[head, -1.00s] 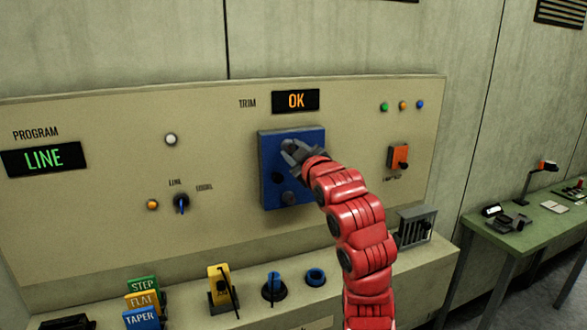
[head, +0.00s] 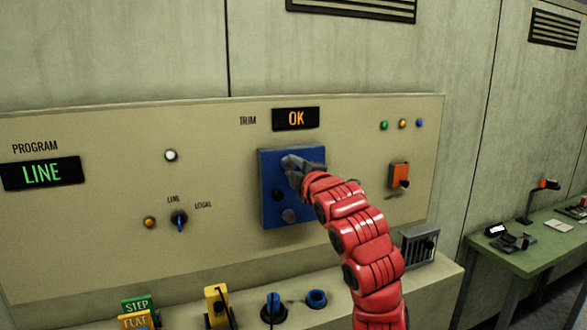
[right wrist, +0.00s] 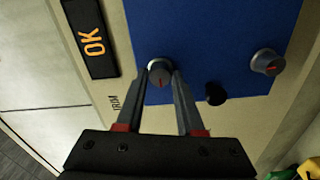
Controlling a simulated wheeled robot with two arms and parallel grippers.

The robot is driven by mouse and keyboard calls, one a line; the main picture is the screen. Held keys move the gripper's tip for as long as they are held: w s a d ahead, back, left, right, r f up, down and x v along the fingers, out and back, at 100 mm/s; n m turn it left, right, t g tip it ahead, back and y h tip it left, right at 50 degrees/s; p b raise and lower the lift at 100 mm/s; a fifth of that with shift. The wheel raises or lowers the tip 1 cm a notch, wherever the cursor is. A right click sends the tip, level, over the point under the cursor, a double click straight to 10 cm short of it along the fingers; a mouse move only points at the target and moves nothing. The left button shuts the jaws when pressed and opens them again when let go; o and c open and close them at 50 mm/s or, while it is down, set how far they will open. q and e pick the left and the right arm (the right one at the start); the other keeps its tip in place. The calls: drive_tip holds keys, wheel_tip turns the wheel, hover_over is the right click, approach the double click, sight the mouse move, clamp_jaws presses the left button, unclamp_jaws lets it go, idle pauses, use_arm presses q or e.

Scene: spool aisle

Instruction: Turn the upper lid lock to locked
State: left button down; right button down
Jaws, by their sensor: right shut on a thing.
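The blue lid (head: 266,180) is on the beige panel under the TRIM display. My right gripper (head: 292,165) is at the lid's upper part, shut on the upper lid lock. The right wrist view shows its fingertips on either side of this round grey lock (right wrist: 160,66), which has a short red mark. The fingers partly cover it in the head view. The lower lid lock (head: 289,216), a similar grey knob, is free; it also has a red mark in the right wrist view (right wrist: 268,62). A black knob (head: 278,195) sits between them. My left gripper is not in view.
The TRIM display (head: 296,118) reads OK and the PROGRAM display (head: 41,173) reads LINE. An orange switch (head: 399,175) is right of the lid. Yellow and blue controls (head: 317,298) stand on the ledge below. A green table (head: 535,252) is at the right.

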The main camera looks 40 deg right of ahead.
idle(0.5)
drive_tip(key=c, duration=0.5)
unclamp_jaws()
drive_tip(key=shift+b+v, duration=3.1)
drive_tip(key=shift+v, duration=5.6)
drive_tip(key=shift+w+d, duration=0.1)
